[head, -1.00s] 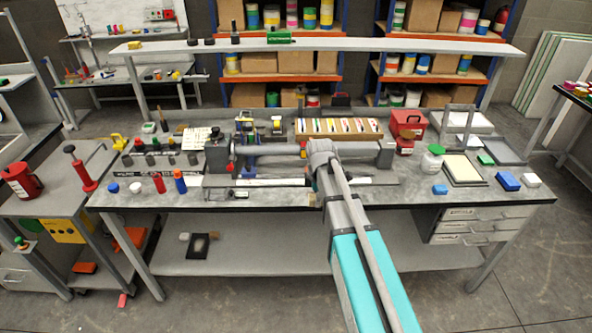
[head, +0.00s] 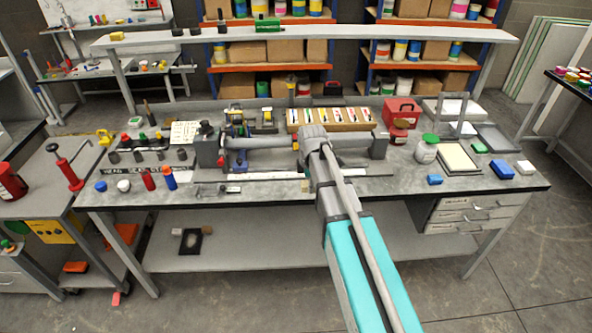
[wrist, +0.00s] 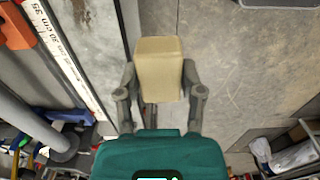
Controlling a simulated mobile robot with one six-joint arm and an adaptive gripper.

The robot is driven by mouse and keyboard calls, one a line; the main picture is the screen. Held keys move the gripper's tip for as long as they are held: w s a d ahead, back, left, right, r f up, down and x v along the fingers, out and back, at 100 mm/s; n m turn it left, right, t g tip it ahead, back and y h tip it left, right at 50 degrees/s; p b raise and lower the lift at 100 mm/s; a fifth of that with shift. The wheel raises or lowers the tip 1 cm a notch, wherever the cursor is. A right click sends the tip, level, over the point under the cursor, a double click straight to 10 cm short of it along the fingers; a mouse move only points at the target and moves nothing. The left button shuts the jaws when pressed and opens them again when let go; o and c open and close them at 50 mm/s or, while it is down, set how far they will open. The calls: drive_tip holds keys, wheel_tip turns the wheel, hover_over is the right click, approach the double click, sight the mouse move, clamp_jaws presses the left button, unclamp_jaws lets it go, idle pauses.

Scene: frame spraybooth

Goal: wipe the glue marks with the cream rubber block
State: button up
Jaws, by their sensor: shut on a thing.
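My gripper (wrist: 159,92) is shut on the cream rubber block (wrist: 158,62) in the wrist view. One finger presses each side of the block, and its far end sticks out past the fingertips. In the head view a small cream patch, likely the block (head: 305,186), shows beside my arm near the front of the workbench. My arm hides most of the gripper there. I cannot make out the glue marks with certainty. The wrist view shows only faint pale streaks on the grey surface (wrist: 245,65).
A bar fixture (head: 265,143) spans the bench (head: 400,190). A white ruler strip (wrist: 72,62) lies left of the block in the wrist view. Red (head: 149,179) and blue (head: 169,178) bottles stand front left.

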drive_tip(key=w+a+f+b, duration=0.1)
drive_tip(key=w+f+b, duration=0.1)
drive_tip(key=w, duration=0.4)
drive_tip(key=w+a+f+b, duration=0.2)
drive_tip(key=w, duration=0.4)
drive_tip(key=shift+w+f, duration=0.3)
drive_tip(key=shift+w, duration=0.05)
